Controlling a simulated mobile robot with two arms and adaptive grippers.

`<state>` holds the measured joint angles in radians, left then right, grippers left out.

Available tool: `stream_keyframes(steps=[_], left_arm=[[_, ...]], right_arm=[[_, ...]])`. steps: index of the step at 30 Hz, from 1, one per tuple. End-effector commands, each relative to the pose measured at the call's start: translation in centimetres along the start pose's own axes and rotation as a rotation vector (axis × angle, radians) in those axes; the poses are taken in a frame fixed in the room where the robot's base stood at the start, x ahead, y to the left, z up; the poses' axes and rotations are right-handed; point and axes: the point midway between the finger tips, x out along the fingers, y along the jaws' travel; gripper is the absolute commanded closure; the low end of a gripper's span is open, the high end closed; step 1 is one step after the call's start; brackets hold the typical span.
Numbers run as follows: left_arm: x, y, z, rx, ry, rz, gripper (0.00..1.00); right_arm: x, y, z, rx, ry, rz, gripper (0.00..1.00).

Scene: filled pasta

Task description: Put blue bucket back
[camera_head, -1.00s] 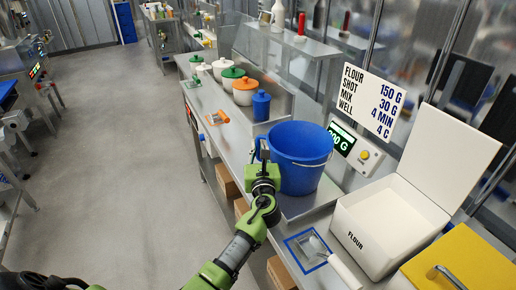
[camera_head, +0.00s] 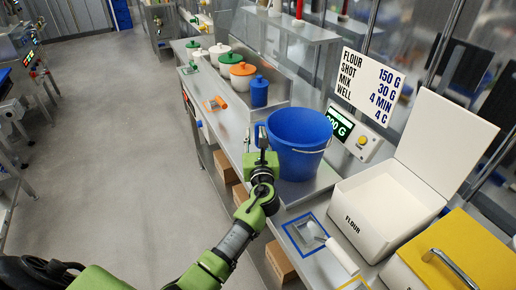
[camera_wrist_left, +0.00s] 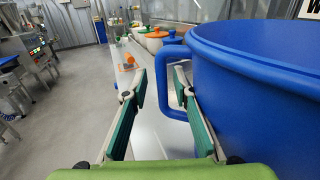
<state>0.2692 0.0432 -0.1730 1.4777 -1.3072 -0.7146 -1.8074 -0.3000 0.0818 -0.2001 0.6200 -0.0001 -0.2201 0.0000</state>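The blue bucket (camera_head: 300,150) stands upright on a steel platform of the counter, beside a scale display. In the left wrist view the bucket wall (camera_wrist_left: 255,95) fills the right side, and its handle (camera_wrist_left: 162,75) sticks out to the left. My left gripper (camera_head: 262,139) is at the handle's side of the bucket. In the left wrist view its green-padded fingers (camera_wrist_left: 157,98) are spread apart, with the handle showing between them. The right finger appears to overlap the handle's loop; whether it touches is unclear. My right gripper is not in view.
A white flour bin (camera_head: 378,222) with raised lid and a yellow-lidded bin (camera_head: 455,255) stand at right. Floor (camera_head: 110,150) at left is clear.

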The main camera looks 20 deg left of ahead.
Motion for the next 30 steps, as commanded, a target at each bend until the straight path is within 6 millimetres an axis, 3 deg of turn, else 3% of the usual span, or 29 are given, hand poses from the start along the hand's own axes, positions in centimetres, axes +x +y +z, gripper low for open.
stream_keyframes(steps=[9, 15, 21, 30], left_arm=[[-6.4, 0.0, -0.3, -0.002, 0.002, -0.001, 0.74], [-9.7, 0.0, -0.3, -0.002, 0.002, 0.000, 0.74], [-10.9, 0.0, 0.0, -0.001, 0.000, 0.001, 0.74], [-11.0, 0.0, 0.0, -0.001, 0.000, 0.001, 0.74]], right_arm=[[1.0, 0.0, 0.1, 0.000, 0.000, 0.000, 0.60], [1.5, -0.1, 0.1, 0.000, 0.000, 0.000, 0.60], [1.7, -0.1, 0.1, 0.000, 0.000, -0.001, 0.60], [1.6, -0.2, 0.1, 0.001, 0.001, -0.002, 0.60]])
